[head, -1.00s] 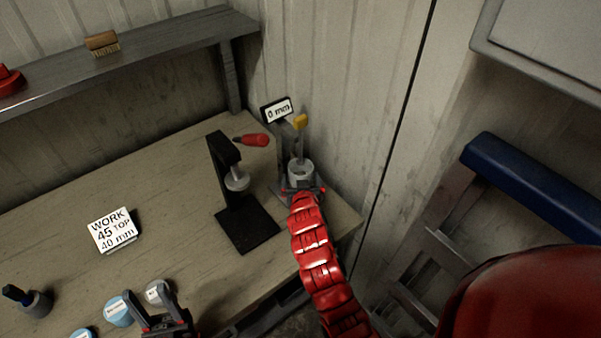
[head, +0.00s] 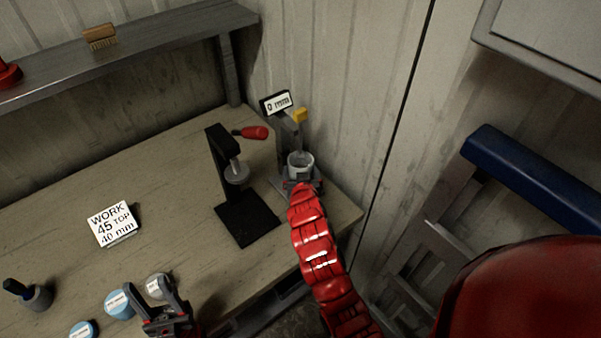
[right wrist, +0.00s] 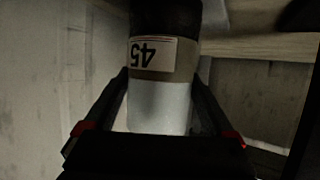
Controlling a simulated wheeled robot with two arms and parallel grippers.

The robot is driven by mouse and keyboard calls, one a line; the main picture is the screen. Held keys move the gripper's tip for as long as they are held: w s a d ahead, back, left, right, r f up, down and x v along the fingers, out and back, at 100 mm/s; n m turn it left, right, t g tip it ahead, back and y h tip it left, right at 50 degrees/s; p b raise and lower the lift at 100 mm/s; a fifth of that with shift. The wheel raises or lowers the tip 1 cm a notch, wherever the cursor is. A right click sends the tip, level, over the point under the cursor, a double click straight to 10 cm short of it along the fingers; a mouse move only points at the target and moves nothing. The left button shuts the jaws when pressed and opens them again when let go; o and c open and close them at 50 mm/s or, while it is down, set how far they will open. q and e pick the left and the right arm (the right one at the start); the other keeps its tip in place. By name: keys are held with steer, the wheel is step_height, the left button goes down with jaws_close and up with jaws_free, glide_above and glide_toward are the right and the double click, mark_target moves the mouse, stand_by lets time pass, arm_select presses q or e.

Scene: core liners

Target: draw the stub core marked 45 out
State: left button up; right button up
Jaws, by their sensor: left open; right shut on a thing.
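The core marked 45 (right wrist: 160,105) fills the middle of the right wrist view, with a dark end, a tan band and a pale end. Its label (right wrist: 153,54) reads upside down. My right gripper (right wrist: 163,95) is shut on its pale part, one finger on each side. In the head view my right gripper (head: 303,185) is at a pale hollow cylinder (head: 300,164) on a gauge stand with a 0 mm display (head: 276,103). My left gripper (head: 152,292) is open near the round labelled lids at the bench front.
A black press (head: 246,219) with a red handle stands left of the gauge. A card (head: 112,222) reads WORK 45 TOP 40 mm. Blue lids (head: 118,305) and a grey pot (head: 38,298) are at front left. A wall is close behind the gauge; the bench middle is clear.

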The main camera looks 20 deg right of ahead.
steer(key=shift+r, duration=0.35)
steer(key=shift+s+d+p, duration=0.15)
steer(key=shift+s+d, duration=0.3)
steer(key=shift+s, duration=0.8)
steer(key=shift+s+d+p, duration=0.1)
steer(key=shift+s+d, duration=0.4)
steer(key=shift+s, duration=0.8)
steer(key=shift+s+d+p, duration=0.15)
steer(key=shift+s+d, duration=0.3)
steer(key=shift+s, duration=0.8)
steer(key=shift+s+d+p, duration=0.3)
steer(key=shift+s+d, duration=0.1)
steer(key=shift+s, duration=0.7)
steer(key=shift+s+d+p, duration=0.25)
steer(key=shift+s+d, duration=0.1)
steer(key=shift+s, duration=0.7)
steer(key=shift+s+d+p, duration=0.3)
steer(key=shift+s+d, duration=0.1)
steer(key=shift+s, duration=0.7)
steer(key=shift+r, duration=0.1)
steer(key=shift+r+p, duration=1.9)
steer(key=shift+r, duration=0.5)
